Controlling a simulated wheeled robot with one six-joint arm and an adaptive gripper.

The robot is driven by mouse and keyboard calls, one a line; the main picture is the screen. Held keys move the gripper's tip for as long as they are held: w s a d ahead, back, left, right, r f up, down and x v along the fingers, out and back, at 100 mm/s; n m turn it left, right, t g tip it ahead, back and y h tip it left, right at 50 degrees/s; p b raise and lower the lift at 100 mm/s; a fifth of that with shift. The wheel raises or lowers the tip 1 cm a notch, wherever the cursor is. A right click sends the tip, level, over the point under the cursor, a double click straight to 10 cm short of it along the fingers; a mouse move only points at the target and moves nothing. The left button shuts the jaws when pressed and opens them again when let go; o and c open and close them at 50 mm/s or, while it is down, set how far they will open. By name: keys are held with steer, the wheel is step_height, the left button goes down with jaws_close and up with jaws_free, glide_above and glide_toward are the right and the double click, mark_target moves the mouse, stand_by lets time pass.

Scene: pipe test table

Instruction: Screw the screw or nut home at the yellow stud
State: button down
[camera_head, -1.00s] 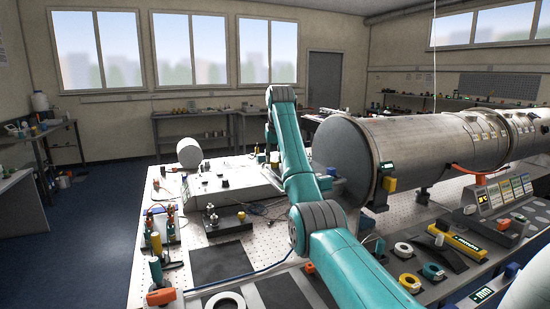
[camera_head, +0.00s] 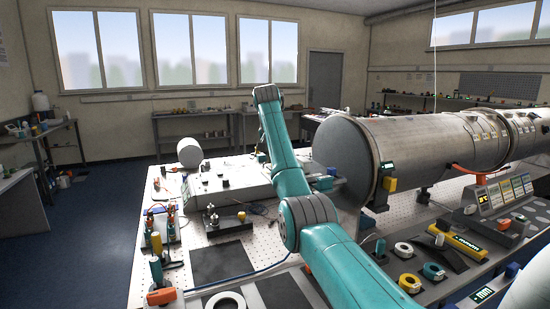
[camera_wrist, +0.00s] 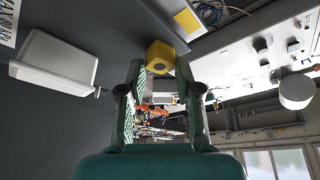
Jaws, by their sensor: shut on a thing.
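In the wrist view my gripper (camera_wrist: 159,68) has its two green fingers apart, shut on a small yellow block-like piece (camera_wrist: 160,55) at their tips. The piece has a dark round spot on its face. It is close to a large dark grey surface (camera_wrist: 110,25); I cannot tell whether they touch. No thread or separate stud can be made out. In the head view my gripper is hidden behind my arm and beside the near end of the big grey pipe (camera_head: 345,150).
A white box-shaped part (camera_wrist: 55,62) stands out from the grey surface. In the head view a yellow block (camera_head: 390,184) hangs at the pipe's rim. The perforated table (camera_head: 280,235) carries several small fixtures and dark mats left of my arm.

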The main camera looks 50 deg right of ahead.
steer(key=shift+m+g, duration=0.4)
steer(key=shift+m, duration=0.6)
steer(key=c, duration=0.7)
jaws_free()
steer(key=shift+v, duration=3.65)
